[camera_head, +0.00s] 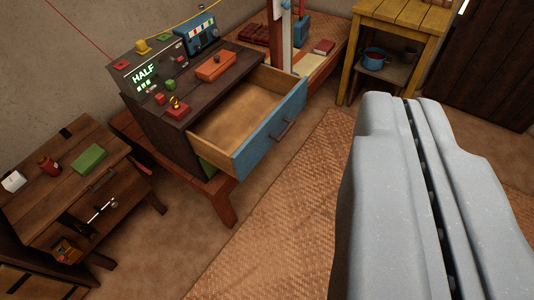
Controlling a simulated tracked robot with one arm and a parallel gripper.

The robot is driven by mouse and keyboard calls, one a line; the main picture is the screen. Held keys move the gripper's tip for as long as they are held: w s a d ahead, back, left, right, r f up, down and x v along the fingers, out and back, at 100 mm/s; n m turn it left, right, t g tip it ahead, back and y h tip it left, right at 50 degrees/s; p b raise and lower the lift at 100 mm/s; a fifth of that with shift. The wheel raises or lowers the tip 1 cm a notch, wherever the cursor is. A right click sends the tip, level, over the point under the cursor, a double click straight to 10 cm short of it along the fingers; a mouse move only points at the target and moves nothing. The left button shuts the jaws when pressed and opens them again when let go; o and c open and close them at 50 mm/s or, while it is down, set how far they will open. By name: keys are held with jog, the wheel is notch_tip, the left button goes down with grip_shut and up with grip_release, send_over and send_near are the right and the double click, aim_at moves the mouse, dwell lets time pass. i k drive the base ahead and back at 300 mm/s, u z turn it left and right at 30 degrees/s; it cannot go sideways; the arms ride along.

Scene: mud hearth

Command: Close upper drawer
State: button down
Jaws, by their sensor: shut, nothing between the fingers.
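The upper drawer stands pulled out of a dark wooden cabinet (165,125) in the middle of the view. Its blue front (270,128) has a dark bar handle (284,130) and faces right. The drawer's inside (235,115) is bare wood and looks empty. A bit of green (207,165) shows under the drawer; the rest there is hidden. My gripper (405,98) is large and grey at the right, its two fingers together with a dark seam between them. It is empty and appears apart from the drawer front, to its right.
An orange-red box (215,67) and small knobs sit on the cabinet top. A low reddish bench (222,200) carries the cabinet. A small wooden table (50,190) stands at left, a yellow stand (400,15) behind. The woven mat (275,225) before the drawer is clear.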

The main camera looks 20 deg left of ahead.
aim_at(234, 135)
jog(key=z, duration=0.05)
jog(key=i, duration=1)
jog(key=u, duration=0.05)
